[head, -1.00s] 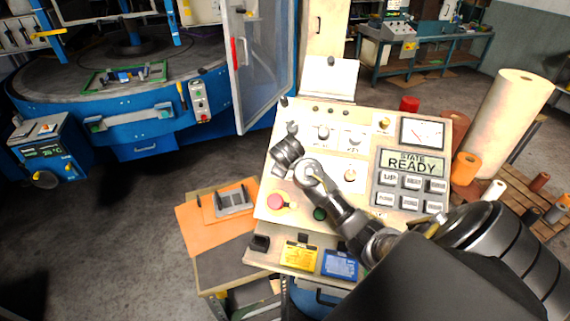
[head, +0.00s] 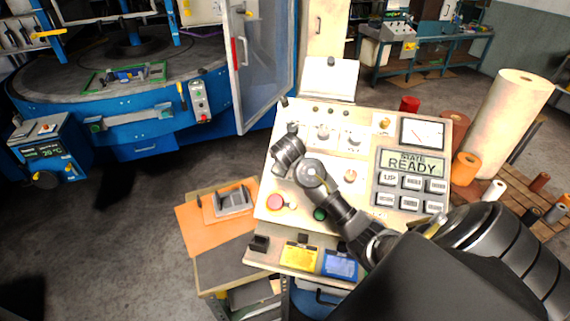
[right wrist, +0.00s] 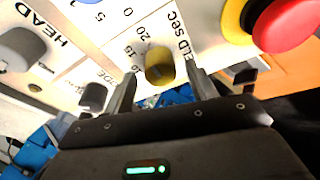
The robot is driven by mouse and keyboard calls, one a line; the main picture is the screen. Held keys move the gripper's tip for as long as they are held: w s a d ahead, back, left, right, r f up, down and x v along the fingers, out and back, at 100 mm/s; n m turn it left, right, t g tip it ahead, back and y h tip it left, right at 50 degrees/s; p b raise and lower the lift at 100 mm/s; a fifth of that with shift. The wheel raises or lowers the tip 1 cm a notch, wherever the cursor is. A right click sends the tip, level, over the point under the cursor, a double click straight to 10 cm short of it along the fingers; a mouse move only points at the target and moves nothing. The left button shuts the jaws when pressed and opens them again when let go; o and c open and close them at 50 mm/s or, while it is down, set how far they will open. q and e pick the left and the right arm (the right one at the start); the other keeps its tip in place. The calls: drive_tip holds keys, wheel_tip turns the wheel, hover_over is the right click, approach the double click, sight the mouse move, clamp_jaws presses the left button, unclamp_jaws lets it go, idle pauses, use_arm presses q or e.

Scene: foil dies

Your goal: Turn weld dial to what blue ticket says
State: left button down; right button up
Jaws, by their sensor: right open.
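The weld dial is a yellow-olive knob (right wrist: 159,66) in the right wrist view, with "ELD SEC" and numbers such as 15 and 20 printed beside it. Its pointer setting is not clear. My right gripper (right wrist: 162,76) is open, with one finger on each side of the knob and gaps showing. In the head view my right gripper (head: 287,150) is over the left part of the sloped panel and hides the dial. The blue ticket (head: 340,264) lies at the panel's lower edge, its writing too small to read. My left gripper is not in view.
A yellow ticket (head: 299,255) lies left of the blue one. A red button (head: 276,202) and green button (head: 320,214) sit low on the panel. Other knobs (head: 323,132) stand close above the gripper. A display (head: 413,163) reads READY.

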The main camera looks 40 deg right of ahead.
drive_tip(key=v, duration=0.5)
drive_tip(key=shift+s+r, duration=0.1)
idle(0.3)
